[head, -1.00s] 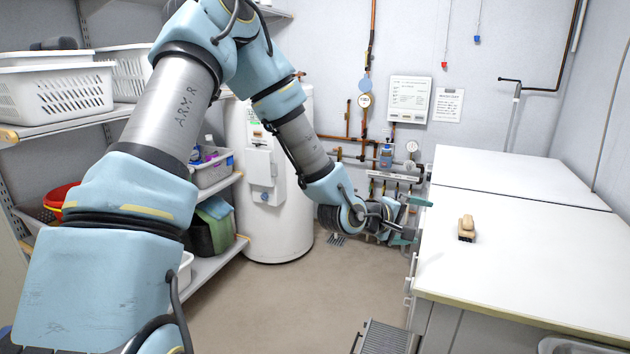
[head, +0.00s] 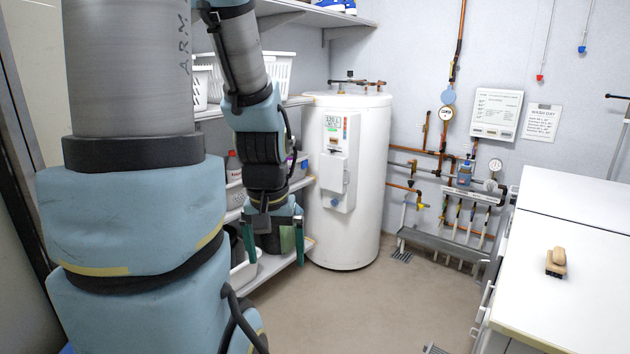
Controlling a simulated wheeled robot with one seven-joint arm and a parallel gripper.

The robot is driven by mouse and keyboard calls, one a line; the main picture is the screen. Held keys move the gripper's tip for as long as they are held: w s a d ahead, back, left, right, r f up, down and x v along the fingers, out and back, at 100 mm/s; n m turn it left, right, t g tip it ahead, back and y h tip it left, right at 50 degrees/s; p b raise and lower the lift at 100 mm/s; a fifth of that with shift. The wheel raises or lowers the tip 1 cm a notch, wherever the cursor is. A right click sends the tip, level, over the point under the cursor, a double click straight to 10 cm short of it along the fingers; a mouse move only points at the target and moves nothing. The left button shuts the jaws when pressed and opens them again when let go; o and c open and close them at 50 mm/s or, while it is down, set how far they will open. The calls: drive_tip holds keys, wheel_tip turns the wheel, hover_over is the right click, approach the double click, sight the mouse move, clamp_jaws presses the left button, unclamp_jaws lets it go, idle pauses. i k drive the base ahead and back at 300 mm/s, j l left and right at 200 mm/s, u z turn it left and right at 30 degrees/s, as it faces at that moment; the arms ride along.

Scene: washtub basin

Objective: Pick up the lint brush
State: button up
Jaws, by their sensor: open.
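The lint brush (head: 556,262) lies on the white counter top (head: 595,300) at the right of the head view. It is small, with a tan wooden top and dark bristles beneath. My gripper (head: 274,245) hangs pointing down at centre left, in front of the shelves. Its two green-tipped fingers are spread apart with nothing held between them. It is well to the left of the brush, with open floor between them.
A white water heater (head: 345,240) stands behind my gripper, close to the shelving (head: 300,180) with baskets. Pipes and a grey rack (head: 450,245) line the back wall. The floor (head: 385,310) before the counter is clear.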

sight(556, 260)
drive_tip(key=z, duration=1.1)
drive_tip(key=i+l+u, duration=0.2)
drive_tip(key=i, duration=0.2)
drive_tip(key=i+l+u, duration=0.15)
drive_tip(key=i, duration=0.25)
